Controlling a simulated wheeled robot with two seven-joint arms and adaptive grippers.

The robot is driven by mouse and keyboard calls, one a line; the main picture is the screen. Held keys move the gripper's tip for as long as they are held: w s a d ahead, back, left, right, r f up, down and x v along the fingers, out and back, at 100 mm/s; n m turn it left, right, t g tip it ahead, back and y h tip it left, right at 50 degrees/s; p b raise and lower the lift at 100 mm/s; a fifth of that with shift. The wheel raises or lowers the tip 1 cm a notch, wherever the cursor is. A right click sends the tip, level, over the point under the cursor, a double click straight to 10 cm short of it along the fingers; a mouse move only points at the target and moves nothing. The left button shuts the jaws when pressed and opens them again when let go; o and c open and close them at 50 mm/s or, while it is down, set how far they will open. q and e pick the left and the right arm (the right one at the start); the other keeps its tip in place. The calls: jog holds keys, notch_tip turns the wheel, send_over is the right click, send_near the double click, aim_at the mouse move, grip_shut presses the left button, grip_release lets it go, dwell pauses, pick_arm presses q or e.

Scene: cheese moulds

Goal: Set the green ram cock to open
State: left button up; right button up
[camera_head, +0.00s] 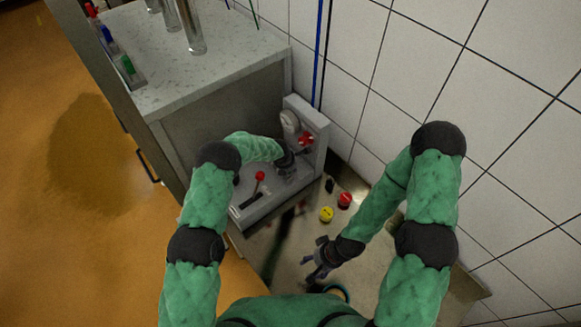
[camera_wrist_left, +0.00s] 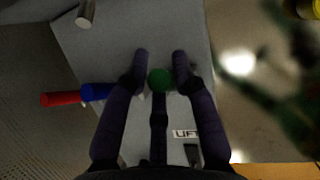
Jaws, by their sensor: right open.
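In the left wrist view a round green knob (camera_wrist_left: 160,79), apparently the green cock's handle end, sits between the two fingers of my left gripper (camera_wrist_left: 161,58). The fingers are apart with the knob nearly filling the gap; whether they press on it I cannot tell. A blue handle (camera_wrist_left: 96,92) and a red handle (camera_wrist_left: 57,99) lie to its left. In the head view my left gripper (camera_head: 288,166) is at the grey press (camera_head: 314,122), and the green knob is hidden there. My right gripper (camera_head: 318,262) is open and empty over the metal table.
A red-knobbed lever (camera_head: 260,176) and a red cross handle (camera_head: 306,140) are on the press. A yellow piece (camera_head: 327,214) and a red piece (camera_head: 345,200) stand on the table (camera_head: 285,250). A counter (camera_head: 200,75) stands behind left; a tiled wall (camera_head: 400,80) bounds the right.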

pick_arm(q)
grip_shut()
jog(key=shift+s+a, duration=0.1)
jog(key=shift+s+a+r+t+h+p, duration=0.15)
jog(key=shift+a+t+h+p, duration=0.15)
jog(key=shift+h+p, duration=0.15)
jog(key=shift+a+h, duration=0.1)
jog(key=shift+h, duration=0.15)
jog(key=shift+s+r+t+h+b, duration=0.15)
jog(key=shift+t+h+b, duration=0.15)
jog(key=shift+t+h, duration=0.15)
jog(key=o, duration=0.9)
grip_release()
jog(key=shift+c, duration=0.2)
